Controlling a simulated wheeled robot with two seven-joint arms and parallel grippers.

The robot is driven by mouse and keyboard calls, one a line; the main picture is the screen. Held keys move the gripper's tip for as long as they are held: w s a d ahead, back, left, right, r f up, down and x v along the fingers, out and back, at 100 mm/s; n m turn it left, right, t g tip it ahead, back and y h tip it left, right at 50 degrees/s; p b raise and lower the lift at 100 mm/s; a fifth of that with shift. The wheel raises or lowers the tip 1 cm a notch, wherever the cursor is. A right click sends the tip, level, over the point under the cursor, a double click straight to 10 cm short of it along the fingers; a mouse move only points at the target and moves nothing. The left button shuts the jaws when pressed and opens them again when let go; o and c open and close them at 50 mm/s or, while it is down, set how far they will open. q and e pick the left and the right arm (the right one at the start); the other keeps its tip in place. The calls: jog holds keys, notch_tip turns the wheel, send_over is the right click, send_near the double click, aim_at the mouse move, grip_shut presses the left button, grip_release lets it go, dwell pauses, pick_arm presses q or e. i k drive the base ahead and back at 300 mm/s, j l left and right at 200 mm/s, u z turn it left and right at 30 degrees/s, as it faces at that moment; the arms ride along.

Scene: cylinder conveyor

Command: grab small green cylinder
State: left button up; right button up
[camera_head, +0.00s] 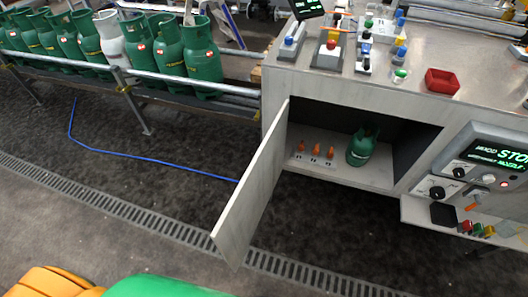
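The small green cylinder (360,149) stands upright inside an open cabinet under the workbench, toward the right of its shelf. It has a collar-like handle on top, and nothing touches it. The cabinet door (253,195) is swung open to the left and stands out toward me. Neither of my grippers is in view.
Three small orange items (315,150) stand left of the cylinder on the cabinet shelf (340,176). A control panel (490,160) sticks out at the right. Larger green cylinders (203,62) line a railed conveyor at upper left. The floor before the cabinet looks clear.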

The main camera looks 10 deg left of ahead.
aim_at(362, 145)
jog(key=i+j+z, duration=0.1)
jog(key=j+z, duration=0.3)
jog(key=j, duration=0.2)
jog(key=j+z, duration=0.35)
jog(key=j, duration=0.25)
jog(key=k+j+z, duration=0.1)
jog(key=j+z, duration=0.3)
jog(key=j, duration=0.2)
